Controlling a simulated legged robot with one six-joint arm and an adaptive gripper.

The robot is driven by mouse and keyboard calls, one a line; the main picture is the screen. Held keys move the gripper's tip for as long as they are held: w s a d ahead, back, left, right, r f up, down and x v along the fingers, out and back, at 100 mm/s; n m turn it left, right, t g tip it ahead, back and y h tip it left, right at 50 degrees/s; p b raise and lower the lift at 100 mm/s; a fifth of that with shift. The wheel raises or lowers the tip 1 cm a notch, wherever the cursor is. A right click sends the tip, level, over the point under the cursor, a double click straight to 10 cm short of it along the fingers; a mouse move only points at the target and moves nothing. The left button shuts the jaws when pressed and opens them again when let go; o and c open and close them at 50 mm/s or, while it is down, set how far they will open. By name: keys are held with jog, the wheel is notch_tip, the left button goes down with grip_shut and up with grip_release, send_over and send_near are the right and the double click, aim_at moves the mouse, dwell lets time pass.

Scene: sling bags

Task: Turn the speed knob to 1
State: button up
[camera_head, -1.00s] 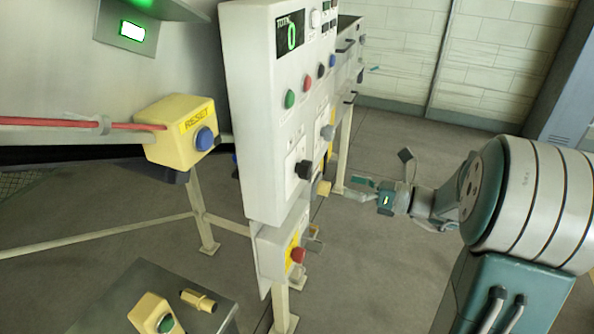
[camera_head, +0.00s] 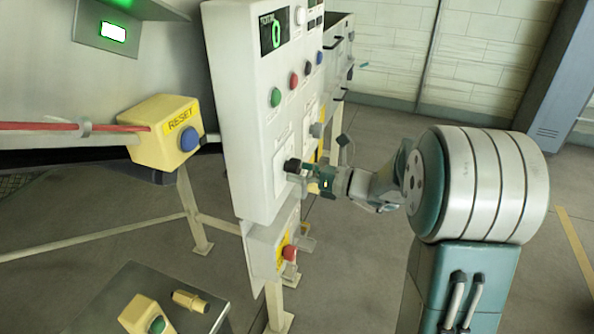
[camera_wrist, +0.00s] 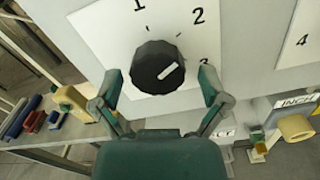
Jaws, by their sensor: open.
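The speed knob (camera_wrist: 157,67) is black, round and ribbed, on a white plate (camera_wrist: 92,22) with the numbers 1, 2 and 3. Its white pointer mark slants to the upper right, roughly between 2 and 3. My gripper (camera_wrist: 160,76) is open, with one green finger left of the knob and one right of it, both apart from it in the picture. How deep the fingers reach cannot be told. In the head view the knob (camera_head: 292,165) shows on the panel's front, with my gripper (camera_head: 308,174) right at it.
The tall white control panel (camera_head: 243,130) carries coloured buttons (camera_head: 294,80) above the knob and a red button (camera_head: 289,252) below. Another plate (camera_wrist: 300,45) marked 4 lies right of the knob, with a yellow INCH part (camera_wrist: 295,127) below. A yellow RESET box (camera_head: 160,130) stands left.

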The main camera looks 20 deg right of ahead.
jog(key=shift+d, duration=0.15)
jog(key=c, duration=1.1)
jog(key=shift+c, duration=0.2)
jog(key=shift+n, duration=0.3)
jog(key=n, duration=0.5)
jog(key=shift+w, duration=0.1)
jog(key=n, duration=0.6)
jog(key=shift+w, duration=0.1)
jog(key=shift+n, duration=0.3)
jog(key=o, duration=1.1)
